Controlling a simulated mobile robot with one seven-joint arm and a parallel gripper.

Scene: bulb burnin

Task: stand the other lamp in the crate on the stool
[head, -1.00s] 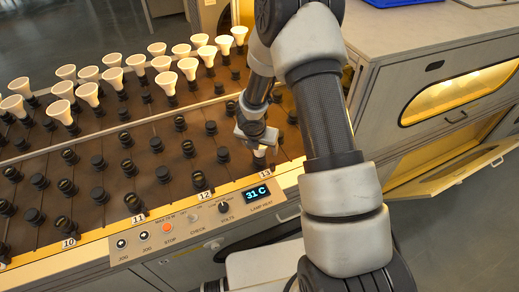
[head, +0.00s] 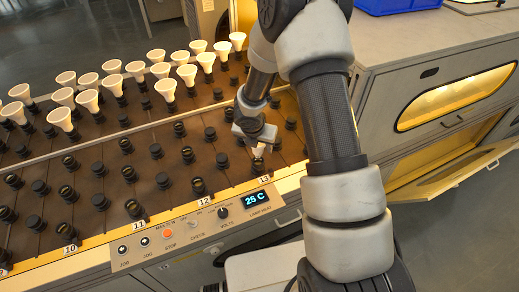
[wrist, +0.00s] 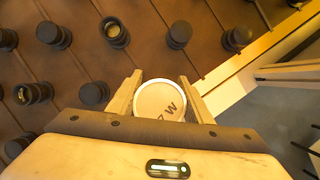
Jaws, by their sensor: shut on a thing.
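My gripper (head: 256,138) is over the near right part of the socket bed, close to the label 13. It is shut on a white lamp (wrist: 160,101), whose round face with "W" lettering shows between the two fingers in the wrist view. In the head view only a small pale part of this lamp (head: 259,151) shows under the fingers. Its base is hidden, so I cannot tell whether it sits in a socket or hangs clear.
Several white lamps (head: 133,69) stand upright in the back rows of the brown socket bed (head: 105,190); many black sockets are empty. A control panel (head: 190,233) reads 25 C. At right are a lit cabinet (head: 420,130), its low open door (head: 450,172) and a blue tray (head: 398,5).

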